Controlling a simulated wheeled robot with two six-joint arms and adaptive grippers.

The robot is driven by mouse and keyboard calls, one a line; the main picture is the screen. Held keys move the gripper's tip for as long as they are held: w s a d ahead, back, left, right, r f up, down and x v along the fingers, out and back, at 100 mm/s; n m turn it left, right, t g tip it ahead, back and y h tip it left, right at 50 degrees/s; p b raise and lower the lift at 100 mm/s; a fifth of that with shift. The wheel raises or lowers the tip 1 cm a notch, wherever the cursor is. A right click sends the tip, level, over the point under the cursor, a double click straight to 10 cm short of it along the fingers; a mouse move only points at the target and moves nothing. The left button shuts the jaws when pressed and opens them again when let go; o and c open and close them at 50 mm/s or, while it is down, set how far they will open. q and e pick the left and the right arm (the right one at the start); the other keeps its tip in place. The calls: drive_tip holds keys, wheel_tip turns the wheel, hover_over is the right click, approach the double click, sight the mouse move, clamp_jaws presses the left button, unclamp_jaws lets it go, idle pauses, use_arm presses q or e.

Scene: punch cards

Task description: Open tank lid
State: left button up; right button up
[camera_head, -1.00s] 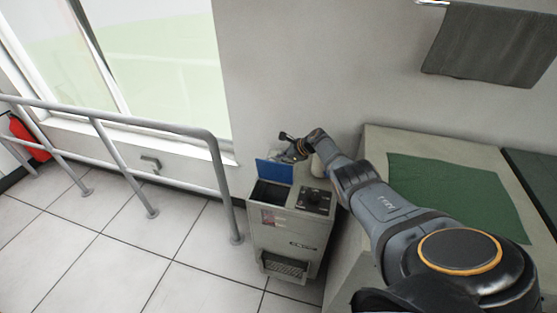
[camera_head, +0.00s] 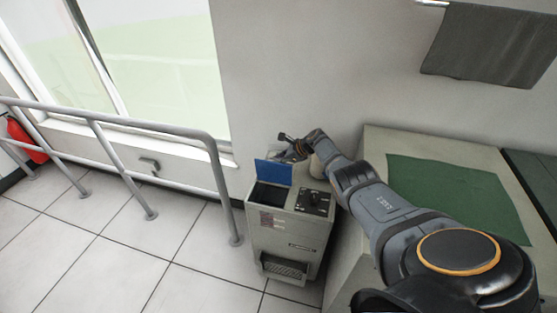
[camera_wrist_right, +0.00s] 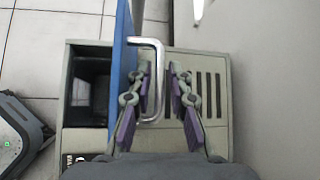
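The tank is a grey-beige cabinet (camera_head: 290,235) against the wall, with a dark opening (camera_head: 271,194) in its top left. Its blue lid (camera_head: 273,172) stands raised behind the opening. In the right wrist view the lid (camera_wrist_right: 122,75) shows edge-on beside the dark opening (camera_wrist_right: 90,82), with a U-shaped metal handle (camera_wrist_right: 160,60) on its right side. My right gripper (camera_head: 288,152) is behind the lid. In the right wrist view its fingers (camera_wrist_right: 162,85) are apart, with the handle's bar between them; contact is unclear. My left gripper is not in view.
A black control panel (camera_head: 315,202) is on the cabinet top. A counter with a green mat (camera_head: 455,195) stands right of it. A grey railing (camera_head: 150,128) runs along the window at left, with a red extinguisher (camera_head: 27,140) at far left. The tiled floor in front is clear.

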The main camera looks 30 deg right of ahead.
drive_tip(key=shift+s+d+r, duration=0.45)
drive_tip(key=shift+d, duration=0.05)
drive_tip(key=v, duration=1)
drive_tip(key=shift+s+a+r, duration=0.25)
